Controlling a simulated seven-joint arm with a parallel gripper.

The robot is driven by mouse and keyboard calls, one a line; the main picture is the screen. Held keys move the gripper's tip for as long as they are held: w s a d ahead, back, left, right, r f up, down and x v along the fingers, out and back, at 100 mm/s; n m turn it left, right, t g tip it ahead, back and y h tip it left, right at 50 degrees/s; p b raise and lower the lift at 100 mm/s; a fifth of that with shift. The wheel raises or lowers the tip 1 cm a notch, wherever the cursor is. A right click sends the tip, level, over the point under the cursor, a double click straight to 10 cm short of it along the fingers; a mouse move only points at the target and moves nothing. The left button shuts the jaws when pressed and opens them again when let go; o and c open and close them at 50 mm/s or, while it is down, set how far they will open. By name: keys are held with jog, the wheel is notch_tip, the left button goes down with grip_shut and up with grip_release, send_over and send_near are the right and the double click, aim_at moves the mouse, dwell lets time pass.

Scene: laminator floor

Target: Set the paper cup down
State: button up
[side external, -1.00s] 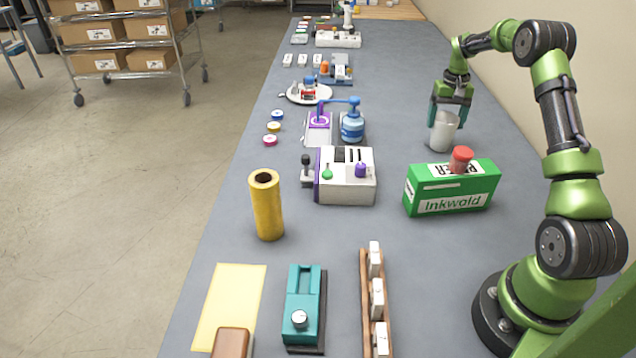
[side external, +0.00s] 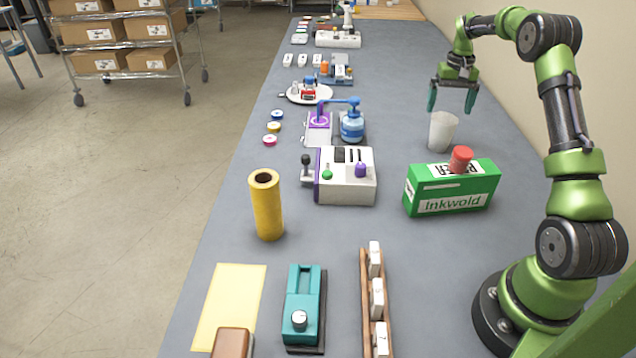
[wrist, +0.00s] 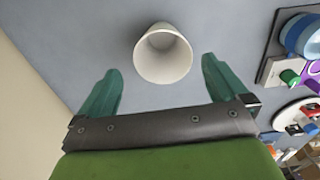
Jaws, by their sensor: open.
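The white paper cup (side external: 442,131) stands on the grey table, behind the green Inkwold box. It looks upright and empty, and in the wrist view the cup (wrist: 163,54) shows its open mouth just beyond my fingertips. My gripper (side external: 452,98) is open above the cup, its two teal fingers spread wide and apart from it. In the wrist view nothing is between the fingers of my gripper (wrist: 158,85).
The green Inkwold box (side external: 452,188) with a red stamp (side external: 461,159) on top stands in front of the cup. The table around the cup is clear.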

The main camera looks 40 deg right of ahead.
notch_tip(320, 180, up, 7)
jog(key=a+r+n+t, duration=0.1)
jog(key=a+r, duration=0.2)
jog(key=a, duration=0.4)
jog(key=s+a+r+n+t, duration=0.1)
jog(key=a+r, duration=0.3)
jog(key=a, duration=0.3)
jog(key=a+r+n+t, duration=0.1)
jog(key=a+r, duration=0.2)
jog(key=a, duration=0.4)
jog(key=s+a+f+n+t+y, duration=0.1)
jog(key=s+a+f+t, duration=0.1)
jog(key=s+a, duration=0.6)
jog(key=s+a+f+n+t+y, duration=0.1)
jog(key=s+a+f+t, duration=0.1)
jog(key=s+a, duration=0.5)
jog(key=a, duration=0.3)
jog(key=shift+s+a+f, duration=0.15)
jog(key=shift+s+a, duration=0.05)
jog(key=shift+s, duration=0.2)
